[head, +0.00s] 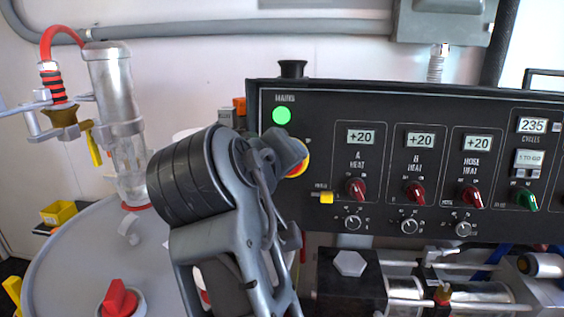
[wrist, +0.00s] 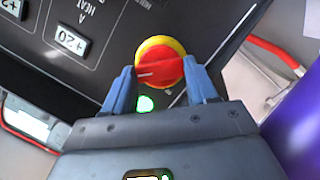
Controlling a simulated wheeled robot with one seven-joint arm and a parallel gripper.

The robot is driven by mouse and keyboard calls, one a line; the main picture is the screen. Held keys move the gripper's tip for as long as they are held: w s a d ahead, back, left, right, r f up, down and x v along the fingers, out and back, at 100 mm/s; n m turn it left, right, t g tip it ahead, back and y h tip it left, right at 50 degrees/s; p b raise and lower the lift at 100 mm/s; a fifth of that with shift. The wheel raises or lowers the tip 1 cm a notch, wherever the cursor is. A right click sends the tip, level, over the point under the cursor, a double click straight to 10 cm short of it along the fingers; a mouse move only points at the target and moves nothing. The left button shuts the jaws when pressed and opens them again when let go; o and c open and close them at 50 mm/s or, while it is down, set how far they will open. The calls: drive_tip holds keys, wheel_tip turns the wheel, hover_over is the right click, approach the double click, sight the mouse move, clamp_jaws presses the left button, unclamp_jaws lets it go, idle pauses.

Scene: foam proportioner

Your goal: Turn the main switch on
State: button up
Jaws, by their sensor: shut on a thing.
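The main switch is a red rotary knob on a yellow round base, and it shows between my fingers in the wrist view (wrist: 160,62). In the head view only an edge of the main switch (head: 303,165) shows behind my gripper (head: 288,152). My gripper also shows in the wrist view (wrist: 159,76), with its two blue fingers on either side of the red knob, shut on it. A green lamp (head: 281,116) under the label MAINS is lit on the black control panel (head: 330,105).
Heat displays (head: 361,136) read +20, with red knobs (head: 357,189) below them. A yellow part (head: 326,198) sits low on the panel near my arm. A grey drum (head: 75,250) with a clear cylinder (head: 112,80) stands at left. Metal machinery (head: 350,264) lies below the panel.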

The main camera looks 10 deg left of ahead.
drive_tip(key=shift+f, duration=0.1)
drive_tip(key=o, duration=1.1)
drive_tip(key=shift+c, duration=0.2)
drive_tip(key=b+v, duration=0.1)
drive_tip(key=v, duration=0.6)
drive_tip(key=shift+s, duration=0.35)
